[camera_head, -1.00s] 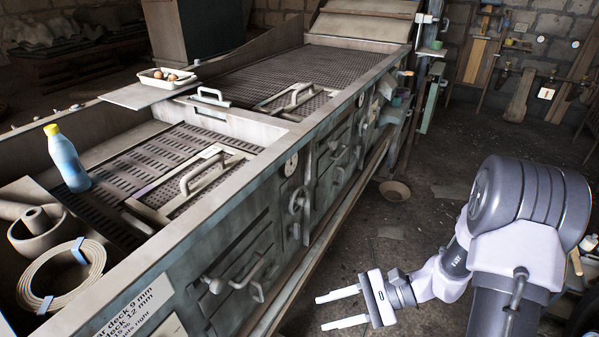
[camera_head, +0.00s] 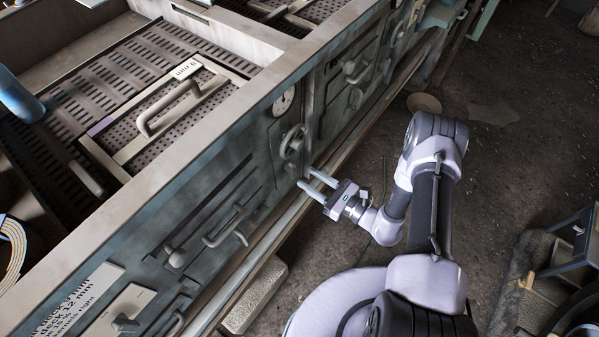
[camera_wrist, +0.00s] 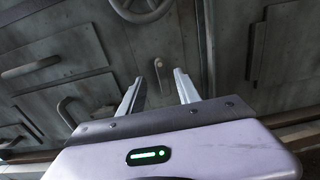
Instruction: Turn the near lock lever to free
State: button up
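My gripper (camera_head: 305,179) is open and empty beside the machine's dark front, just below and right of a round handwheel (camera_head: 291,143). Its two pale fingers are apart in the wrist view (camera_wrist: 168,68) and point at the panel. Another small lever on a light plate (camera_head: 125,322) is at the bottom left. I cannot tell which of these is the near lock lever. In the wrist view a curved handle (camera_wrist: 66,112) is left of the fingers.
A ledge (camera_head: 262,248) runs along the machine's foot below the gripper. A pale block (camera_head: 254,297) lies on the floor under it. A lift-out grate with a handle (camera_head: 165,107) is on top.

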aim_at(295, 169)
jog(key=x, duration=0.4)
jog(key=shift+w+a+b, duration=0.2)
jog(key=shift+w+b, duration=0.15)
jog(key=shift+c, duration=0.2)
grip_shut()
